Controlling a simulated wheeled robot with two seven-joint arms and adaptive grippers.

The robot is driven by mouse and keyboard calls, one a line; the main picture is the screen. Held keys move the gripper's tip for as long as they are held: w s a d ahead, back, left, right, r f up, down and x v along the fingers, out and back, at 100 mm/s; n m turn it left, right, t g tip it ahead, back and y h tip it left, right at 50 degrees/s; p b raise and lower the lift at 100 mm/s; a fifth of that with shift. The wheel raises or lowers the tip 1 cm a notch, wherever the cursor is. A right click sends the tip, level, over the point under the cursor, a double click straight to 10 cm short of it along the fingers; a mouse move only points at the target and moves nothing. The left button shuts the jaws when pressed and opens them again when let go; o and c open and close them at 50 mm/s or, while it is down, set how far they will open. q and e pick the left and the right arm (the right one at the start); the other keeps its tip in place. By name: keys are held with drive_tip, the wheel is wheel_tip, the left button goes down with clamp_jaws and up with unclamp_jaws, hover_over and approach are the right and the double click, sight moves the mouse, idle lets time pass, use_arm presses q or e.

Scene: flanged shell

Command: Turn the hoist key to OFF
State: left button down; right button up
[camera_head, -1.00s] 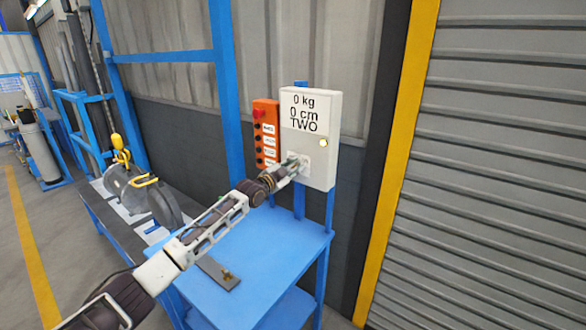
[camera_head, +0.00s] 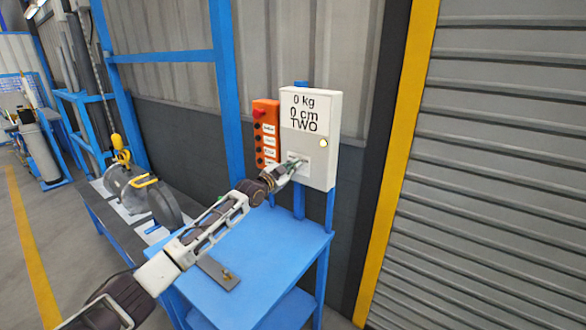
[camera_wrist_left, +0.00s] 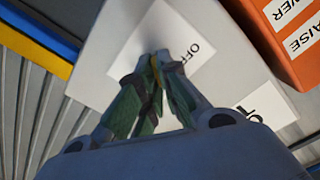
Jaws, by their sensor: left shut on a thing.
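The pale grey control box (camera_head: 316,142) stands on a blue post and reads "0 kg, 0 cm, TWO". Low on its face is a white plate (camera_head: 304,169), which in the left wrist view (camera_wrist_left: 168,28) carries the word OFF to the right of my fingertips. My left gripper (camera_head: 298,164) is at this plate. In the left wrist view, its green-padded fingers (camera_wrist_left: 158,66) are shut on the hoist key (camera_wrist_left: 154,65), of which only a thin yellowish sliver shows. The fingers hide the rest, so the key's exact angle is unclear. My right gripper is not in view.
An orange button pendant (camera_head: 265,135) hangs just left of the box. A blue table (camera_head: 265,255) stands below. A flanged shell (camera_head: 150,195) lies on a bench at left, by a yellow hook (camera_head: 121,150). A yellow post (camera_head: 400,150) and grey shutter stand right.

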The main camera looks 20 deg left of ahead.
use_arm(q)
drive_tip(key=shift+w+a+n+p, duration=0.1)
drive_tip(key=shift+a+n+p, duration=0.1)
drive_tip(key=shift+n, duration=3.7)
drive_tip(key=shift+a+n+p, duration=0.1)
drive_tip(key=shift+a+n, duration=0.05)
drive_tip(key=shift+n, duration=3.75)
drive_tip(key=shift+f, duration=0.1)
drive_tip(key=c, duration=1.6)
unclamp_jaws()
drive_tip(key=shift+c, duration=0.2)
drive_tip(key=v, duration=1.2)
